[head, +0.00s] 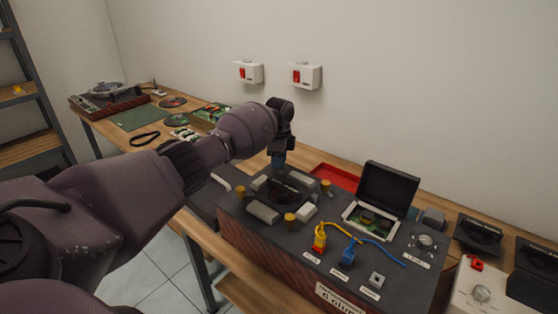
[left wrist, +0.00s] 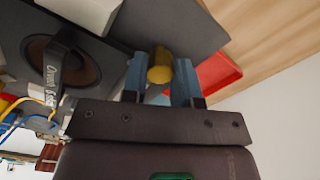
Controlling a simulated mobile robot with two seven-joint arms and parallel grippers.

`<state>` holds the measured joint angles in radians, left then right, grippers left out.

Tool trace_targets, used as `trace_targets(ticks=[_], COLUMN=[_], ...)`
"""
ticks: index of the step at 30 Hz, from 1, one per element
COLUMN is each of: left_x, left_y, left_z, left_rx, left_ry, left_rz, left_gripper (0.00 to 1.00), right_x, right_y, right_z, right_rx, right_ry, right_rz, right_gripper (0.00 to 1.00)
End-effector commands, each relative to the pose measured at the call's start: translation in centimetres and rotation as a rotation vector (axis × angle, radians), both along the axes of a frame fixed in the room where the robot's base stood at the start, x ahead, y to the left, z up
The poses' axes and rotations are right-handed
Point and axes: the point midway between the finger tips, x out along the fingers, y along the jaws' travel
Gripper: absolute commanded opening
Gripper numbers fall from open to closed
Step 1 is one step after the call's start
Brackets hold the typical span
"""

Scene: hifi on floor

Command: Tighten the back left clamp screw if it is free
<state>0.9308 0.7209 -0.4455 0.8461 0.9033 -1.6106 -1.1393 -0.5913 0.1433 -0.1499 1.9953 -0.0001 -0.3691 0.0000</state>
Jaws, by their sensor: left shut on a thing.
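My left gripper (head: 278,165) points down over the far left part of the dark test box (head: 233,222). Its blue fingers hide most of what is beneath them in the head view. In the left wrist view the gripper (left wrist: 160,75) is shut on a yellow clamp screw (left wrist: 160,58), the back left one by its place. Three other brass-yellow clamp screws show in the head view: one at the left (head: 240,190), one at the front (head: 291,220) and one at the right (head: 325,186). They surround the round speaker driver (head: 284,193), with grey pads between them. My right gripper is out of view.
A red tray (head: 335,177) lies behind the box. An open black-lidded case (head: 388,192) and yellow and blue leads (head: 340,231) are on the right half. Dark speaker units (head: 478,235) stand farther right. The wall behind carries two red-switched boxes (head: 305,76).

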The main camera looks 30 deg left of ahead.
Motion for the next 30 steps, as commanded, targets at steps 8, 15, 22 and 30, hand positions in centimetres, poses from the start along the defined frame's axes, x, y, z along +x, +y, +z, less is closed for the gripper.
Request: trace_targets(ticks=[8, 15, 22, 30], left_x=[0.0, 0.1, 0.1, 0.0], left_y=[-0.1, -0.1, -0.1, -0.1], left_z=[0.1, 0.1, 0.1, 0.1], left_rx=[-0.002, -0.002, -0.002, -0.002], left_ry=[-0.002, -0.002, -0.002, -0.002], left_rz=[-0.12, -0.157, -0.16, -0.159], left_gripper=[0.04, 0.04, 0.04, 0.47], right_x=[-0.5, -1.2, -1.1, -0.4], right_y=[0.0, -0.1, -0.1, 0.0], right_z=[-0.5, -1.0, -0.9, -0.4], right_rx=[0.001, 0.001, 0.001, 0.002], right_ry=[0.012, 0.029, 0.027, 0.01], right_rz=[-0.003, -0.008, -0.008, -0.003], right_gripper=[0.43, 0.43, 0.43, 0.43])
